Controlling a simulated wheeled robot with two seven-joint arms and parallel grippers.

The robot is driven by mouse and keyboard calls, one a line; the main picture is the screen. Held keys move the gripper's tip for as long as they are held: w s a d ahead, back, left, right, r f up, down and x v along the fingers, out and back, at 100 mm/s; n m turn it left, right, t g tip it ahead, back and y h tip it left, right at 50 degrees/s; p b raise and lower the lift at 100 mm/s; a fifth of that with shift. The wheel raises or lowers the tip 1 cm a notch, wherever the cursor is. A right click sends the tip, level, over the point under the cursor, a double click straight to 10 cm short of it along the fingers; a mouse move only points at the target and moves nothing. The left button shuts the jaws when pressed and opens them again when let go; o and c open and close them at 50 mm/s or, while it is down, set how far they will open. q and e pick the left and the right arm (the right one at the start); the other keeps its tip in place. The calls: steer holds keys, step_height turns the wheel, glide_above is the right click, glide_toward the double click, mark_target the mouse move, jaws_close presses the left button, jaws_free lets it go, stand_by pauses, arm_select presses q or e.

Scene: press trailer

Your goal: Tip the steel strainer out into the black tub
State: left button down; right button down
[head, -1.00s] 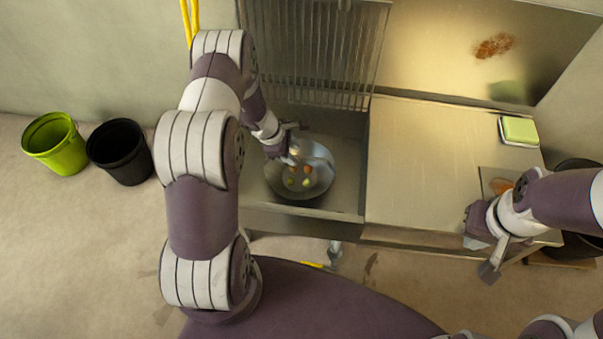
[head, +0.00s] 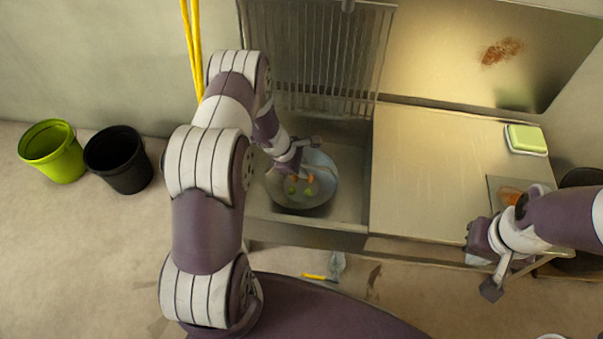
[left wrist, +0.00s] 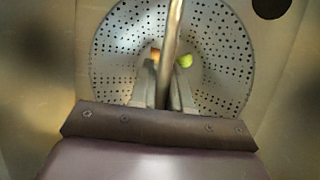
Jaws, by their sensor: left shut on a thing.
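The steel strainer (head: 303,196) is a round perforated bowl at the sink, with a few orange and green scraps (head: 299,185) in it. It looks roughly level. My left gripper (head: 298,170) is over its far side. In the left wrist view, its fingers (left wrist: 162,88) are shut on a steel bar of the strainer (left wrist: 110,60), which crosses the bowl. The black tub (head: 118,160) stands on the floor at the left, well away from the strainer. My right gripper (head: 481,252) is at the counter's front right; its fingertips are unclear.
A green bucket (head: 51,152) stands left of the black tub. The sink (head: 345,205) has a ribbed rack behind it. The steel counter (head: 430,180) is mostly clear, with a green-topped block (head: 526,139) at right. A yellow-handled tool (head: 318,277) lies on the floor. Yellow hoses hang behind my left arm.

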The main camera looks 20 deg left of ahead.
arm_select(q)
step_height(320, 180, up, 11)
steer(key=p, duration=0.6)
steer(key=shift+f, duration=0.1)
step_height(320, 180, up, 18)
steer(key=p, duration=1.6)
